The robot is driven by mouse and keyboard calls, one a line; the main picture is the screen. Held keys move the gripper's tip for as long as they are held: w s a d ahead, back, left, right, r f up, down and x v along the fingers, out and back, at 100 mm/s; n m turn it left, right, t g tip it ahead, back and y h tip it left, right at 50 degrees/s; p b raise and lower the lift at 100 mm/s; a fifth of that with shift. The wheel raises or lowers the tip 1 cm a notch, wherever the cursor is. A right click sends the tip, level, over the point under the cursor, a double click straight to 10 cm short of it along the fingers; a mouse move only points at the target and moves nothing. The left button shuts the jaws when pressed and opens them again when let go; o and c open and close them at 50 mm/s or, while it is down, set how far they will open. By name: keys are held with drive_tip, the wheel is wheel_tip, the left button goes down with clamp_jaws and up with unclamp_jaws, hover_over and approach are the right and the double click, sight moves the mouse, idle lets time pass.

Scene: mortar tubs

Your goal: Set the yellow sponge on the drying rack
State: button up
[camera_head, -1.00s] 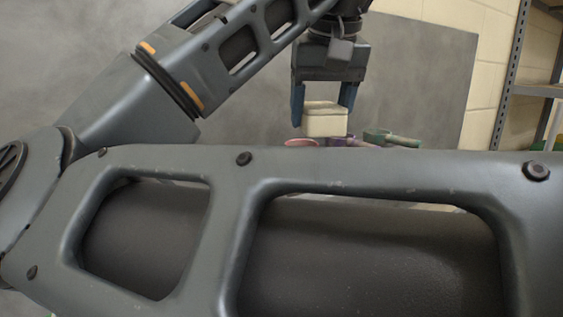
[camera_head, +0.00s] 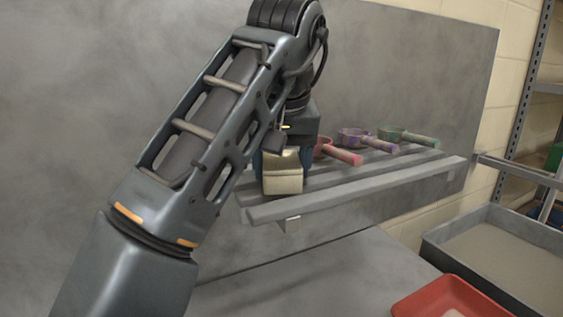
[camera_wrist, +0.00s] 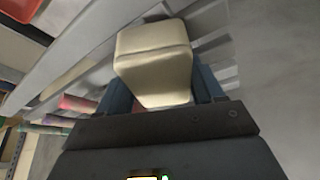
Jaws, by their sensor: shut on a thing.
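The sponge (camera_head: 283,178) is a pale yellow, cream-looking block with a seam across it. My gripper (camera_head: 283,160) is shut on it, and the sponge is at the left end of the grey slatted drying rack (camera_head: 360,190). In the wrist view the sponge (camera_wrist: 155,65) sits between the blue fingers (camera_wrist: 160,90), with the rack slats (camera_wrist: 90,65) behind it. I cannot tell whether the sponge touches the slats or hangs just above them.
A red-handled scoop (camera_head: 340,153), a purple one (camera_head: 368,140) and a green one (camera_head: 405,136) lie on the rack to the right of the sponge. A red tray (camera_head: 425,300) and a grey tub (camera_head: 470,225) stand lower right. Metal shelving (camera_head: 530,100) is at the right.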

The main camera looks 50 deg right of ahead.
drive_tip(key=shift+f, duration=0.1)
drive_tip(key=o, duration=0.9)
drive_tip(key=shift+o, duration=0.2)
drive_tip(key=v, duration=1.1)
drive_tip(key=shift+w, duration=0.1)
drive_tip(key=shift+s+a+r, duration=0.1)
drive_tip(key=shift+s+r, duration=0.1)
drive_tip(key=shift+r, duration=0.35)
